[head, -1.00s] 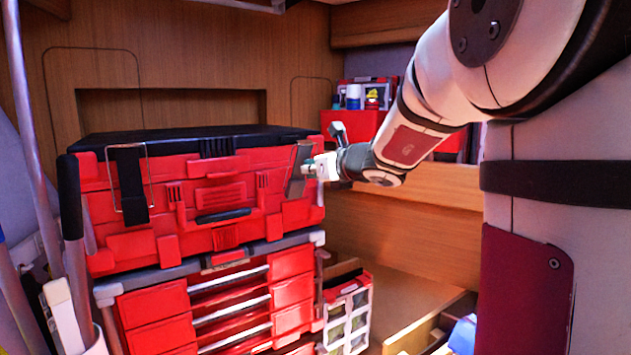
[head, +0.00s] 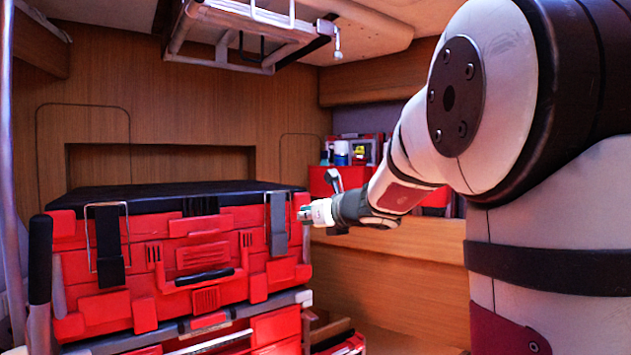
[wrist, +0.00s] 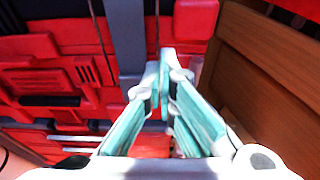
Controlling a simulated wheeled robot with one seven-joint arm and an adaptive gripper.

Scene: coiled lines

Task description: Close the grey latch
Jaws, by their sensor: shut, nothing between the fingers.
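The grey latch (head: 278,225) is a flat strip on the right part of the red toolbox front (head: 200,285). It hangs nearly upright close to the red face, with a thin wire loop at its top. In the wrist view the grey latch (wrist: 125,35) runs down just left of the fingertips. My gripper (head: 303,214) is at the toolbox's right end, just right of the latch. In the wrist view my gripper (wrist: 165,65) has its teal fingers together and empty. I cannot tell whether a fingertip touches the latch.
A black latch (head: 110,248) with a wire loop hangs on the toolbox's left. A wooden panel (head: 390,275) runs along the right. A metal rack (head: 245,35) hangs overhead. A pole (head: 9,120) stands at the far left.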

